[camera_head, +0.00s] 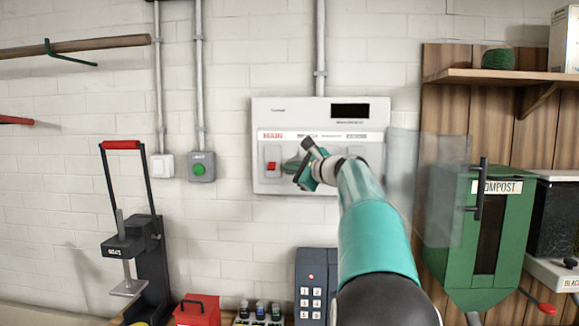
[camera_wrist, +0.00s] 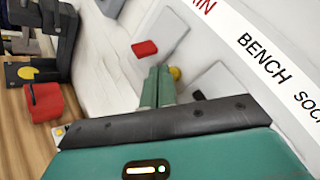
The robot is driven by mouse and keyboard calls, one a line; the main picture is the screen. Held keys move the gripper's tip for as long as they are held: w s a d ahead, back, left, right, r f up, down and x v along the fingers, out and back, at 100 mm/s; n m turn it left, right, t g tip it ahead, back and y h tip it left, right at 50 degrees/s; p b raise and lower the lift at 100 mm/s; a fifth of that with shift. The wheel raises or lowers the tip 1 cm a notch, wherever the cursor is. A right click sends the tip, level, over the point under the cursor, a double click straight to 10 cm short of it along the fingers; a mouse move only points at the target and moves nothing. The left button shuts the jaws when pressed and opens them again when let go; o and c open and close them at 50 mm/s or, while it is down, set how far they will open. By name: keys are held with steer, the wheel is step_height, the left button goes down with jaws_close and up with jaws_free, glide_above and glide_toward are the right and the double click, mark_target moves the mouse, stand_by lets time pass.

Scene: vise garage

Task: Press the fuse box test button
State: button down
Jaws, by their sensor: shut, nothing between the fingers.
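The white fuse box (camera_head: 320,107) is on the brick wall, with a dark display at its top right and a red switch (camera_head: 272,166) at its lower left. My gripper (camera_head: 291,165) is in front of its lower part and hides some of the panel. In the wrist view my two green fingers (camera_wrist: 158,76) are shut together and empty, pointing at the panel. A small round yellow button (camera_wrist: 175,73) shows just right of the fingertips, partly hidden by them. I cannot tell whether they touch it. The red switch (camera_wrist: 145,48) lies above left of the fingertips.
A clear panel (camera_head: 420,175) stands out at the fuse box's right side, before the green compost bin (camera_head: 480,250). A grey box with a green button (camera_head: 198,169) is on the wall to the left. A keypad safe (camera_head: 313,262) stands below. The wall between is clear.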

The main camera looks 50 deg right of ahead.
steer(key=shift+s+a, duration=0.2)
steer(key=shift+a, duration=0.05)
steer(key=s+a, duration=0.1)
steer(key=a, duration=0.1)
steer(key=s+a, duration=0.2)
stand_by(0.5)
stand_by(0.8)
